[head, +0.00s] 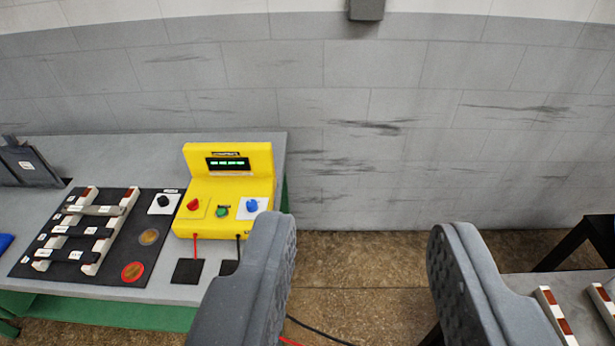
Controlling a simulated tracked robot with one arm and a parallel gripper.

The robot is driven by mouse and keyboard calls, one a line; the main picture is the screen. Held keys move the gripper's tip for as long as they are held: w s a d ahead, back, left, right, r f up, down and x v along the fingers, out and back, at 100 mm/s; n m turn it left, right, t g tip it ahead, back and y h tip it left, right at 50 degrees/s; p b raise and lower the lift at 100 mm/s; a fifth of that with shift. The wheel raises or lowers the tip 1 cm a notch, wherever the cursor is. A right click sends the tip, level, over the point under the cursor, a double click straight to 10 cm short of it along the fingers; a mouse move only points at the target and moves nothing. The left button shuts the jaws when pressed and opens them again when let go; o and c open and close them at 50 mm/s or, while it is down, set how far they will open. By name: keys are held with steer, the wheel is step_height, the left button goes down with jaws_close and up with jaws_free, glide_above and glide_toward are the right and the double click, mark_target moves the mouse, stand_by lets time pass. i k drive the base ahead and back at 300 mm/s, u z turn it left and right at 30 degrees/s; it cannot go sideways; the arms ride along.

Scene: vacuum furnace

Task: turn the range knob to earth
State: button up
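A yellow instrument (233,158) with a lit green display stands at the right end of the grey bench. On its sloping front are a red knob (193,204), a green knob or button (222,211) and a blue knob (252,204) on a white plate. A black knob (163,200) on a white plate sits on the black board to its left. The labels are too small to read, so I cannot tell which is the range knob or where it points. My gripper (360,224) is open and empty, its fingers wide apart, right of the instrument and touching no knob.
The black board (112,255) carries several white-and-red blocks and round discs. Red and black leads run from the instrument, and cables lie on the brown floor (360,270). Another bench (555,285) is at the lower right. A grey wall (400,110) stands behind.

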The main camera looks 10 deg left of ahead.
mark_target(252, 206)
steer(key=i, duration=1.4)
steer(key=u, duration=0.75)
